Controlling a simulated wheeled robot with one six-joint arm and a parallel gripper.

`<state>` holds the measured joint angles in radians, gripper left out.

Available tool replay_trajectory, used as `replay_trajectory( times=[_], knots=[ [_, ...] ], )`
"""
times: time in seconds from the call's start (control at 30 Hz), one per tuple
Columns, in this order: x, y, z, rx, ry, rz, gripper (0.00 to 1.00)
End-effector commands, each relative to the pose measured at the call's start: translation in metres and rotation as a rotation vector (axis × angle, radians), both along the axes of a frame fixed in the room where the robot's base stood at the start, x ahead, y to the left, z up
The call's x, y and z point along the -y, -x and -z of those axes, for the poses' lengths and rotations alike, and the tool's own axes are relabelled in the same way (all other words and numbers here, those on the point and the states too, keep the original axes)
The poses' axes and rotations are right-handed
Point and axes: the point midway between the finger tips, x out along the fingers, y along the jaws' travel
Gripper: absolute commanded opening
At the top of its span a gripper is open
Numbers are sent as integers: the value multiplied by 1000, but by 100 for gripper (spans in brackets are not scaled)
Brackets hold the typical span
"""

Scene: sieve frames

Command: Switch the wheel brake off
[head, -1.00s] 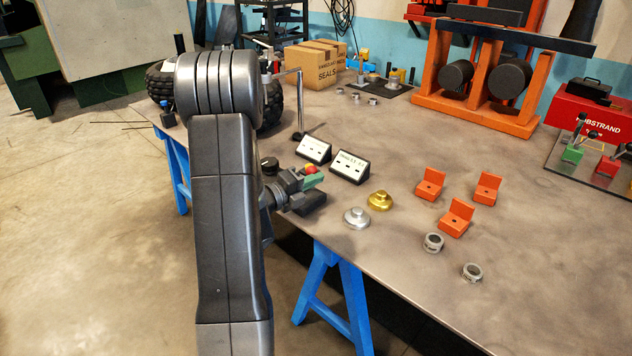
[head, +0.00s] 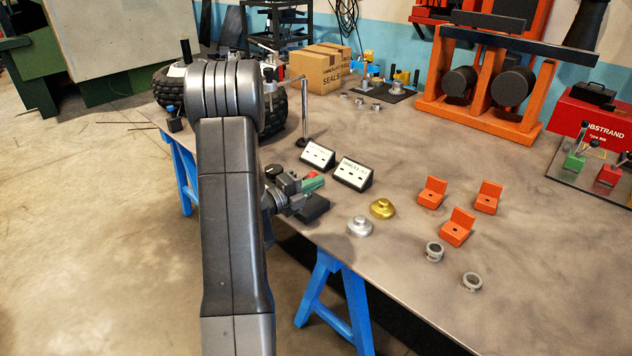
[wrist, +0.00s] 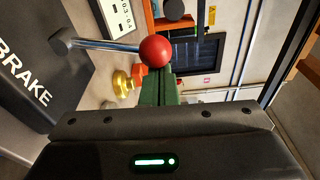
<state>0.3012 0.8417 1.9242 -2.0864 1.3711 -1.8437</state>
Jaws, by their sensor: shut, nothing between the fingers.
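The brake is a dark box (wrist: 40,75) with BRAKE in white letters, at the left of the wrist view. A metal lever (wrist: 100,44) runs from it to a red ball knob (wrist: 155,51). In the head view the box (head: 313,208) sits at the table's near edge, partly hidden by my gripper, and the red knob (head: 311,175) shows beside the fingers. My gripper (head: 318,183) is shut and empty. Its green fingers (wrist: 160,76) point at the knob, with their tips right at it. I cannot tell whether they touch.
Two white-faced sign blocks (head: 352,174) stand behind the brake. A silver knob-shaped part (head: 360,226) and a gold one (head: 382,208) lie to its right, then orange brackets (head: 457,228) and grey rings (head: 472,282). A bent metal rod (head: 305,115) stands behind my gripper.

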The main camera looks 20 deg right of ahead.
Motion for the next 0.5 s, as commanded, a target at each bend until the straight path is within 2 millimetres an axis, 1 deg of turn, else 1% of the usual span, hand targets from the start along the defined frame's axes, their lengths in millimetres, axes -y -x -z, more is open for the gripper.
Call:
replay_trajectory(
  times=[0.03,0.2,0.5],
  knots=[
    [-2,-4,-7,-29,11,-3,0],
    [-7,-16,-14,-164,66,-4,0],
    [-16,-38,-16,-411,169,-3,0]
  ],
)
